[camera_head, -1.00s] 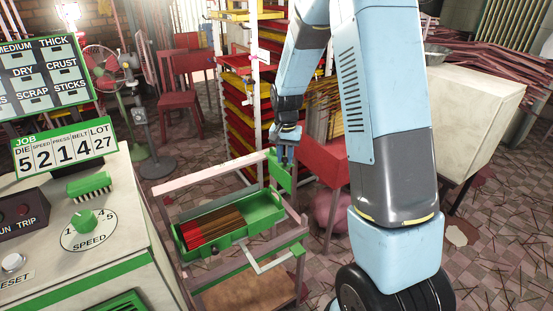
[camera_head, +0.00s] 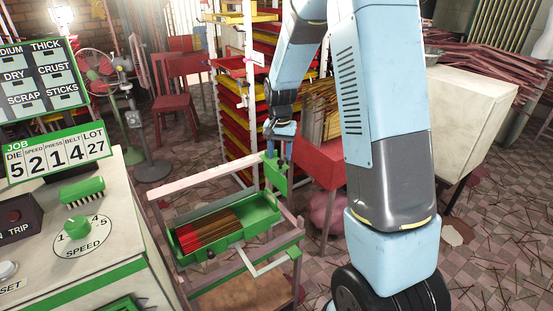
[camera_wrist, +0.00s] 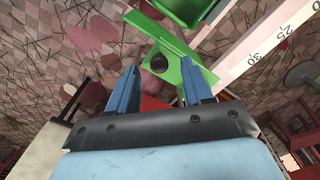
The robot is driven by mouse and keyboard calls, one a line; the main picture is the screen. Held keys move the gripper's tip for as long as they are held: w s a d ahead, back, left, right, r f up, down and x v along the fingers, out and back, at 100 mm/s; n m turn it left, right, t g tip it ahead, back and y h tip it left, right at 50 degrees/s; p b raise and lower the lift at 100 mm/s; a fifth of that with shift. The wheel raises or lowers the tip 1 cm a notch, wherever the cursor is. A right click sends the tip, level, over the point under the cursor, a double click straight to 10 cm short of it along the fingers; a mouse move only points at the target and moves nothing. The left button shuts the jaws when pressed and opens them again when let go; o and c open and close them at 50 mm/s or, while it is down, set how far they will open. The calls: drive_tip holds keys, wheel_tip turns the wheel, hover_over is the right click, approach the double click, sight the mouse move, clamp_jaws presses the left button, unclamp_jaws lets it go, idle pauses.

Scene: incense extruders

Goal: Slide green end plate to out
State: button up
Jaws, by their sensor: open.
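The green end plate (camera_head: 275,177) stands upright at the far right end of a rack beside the tray. In the wrist view it is a slanted green piece (camera_wrist: 178,48) with a dark round knob (camera_wrist: 158,60). My gripper (camera_head: 282,158) is directly over the plate, pointing down. In the wrist view my gripper (camera_wrist: 160,82) is open, with its blue fingers apart. The knob shows between and beyond the fingertips. The right finger overlaps the plate's edge in the picture; I cannot tell whether they touch.
A green tray (camera_head: 262,214) of red and brown sticks sits on the rack. A pale rail with scale numbers (camera_wrist: 262,45) runs by the plate. A red stand (camera_head: 319,165) is close to the right. The control cabinet (camera_head: 130,225) is at left.

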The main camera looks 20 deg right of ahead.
wheel_tip(320, 180, up, 11)
drive_tip(key=shift+r, duration=0.15)
idle(0.4)
drive_tip(key=s+d+r+n+t, duration=0.2)
drive_tip(key=s+r+n+t, duration=0.1)
drive_tip(key=s+r, duration=0.9)
drive_tip(key=s+n+t, duration=0.2)
drive_tip(key=s, duration=1.5)
drive_tip(key=shift+s+d+r+t, duration=0.25)
drive_tip(key=shift+s+d+t, duration=0.05)
idle(0.7)
drive_tip(key=shift+c, duration=0.4)
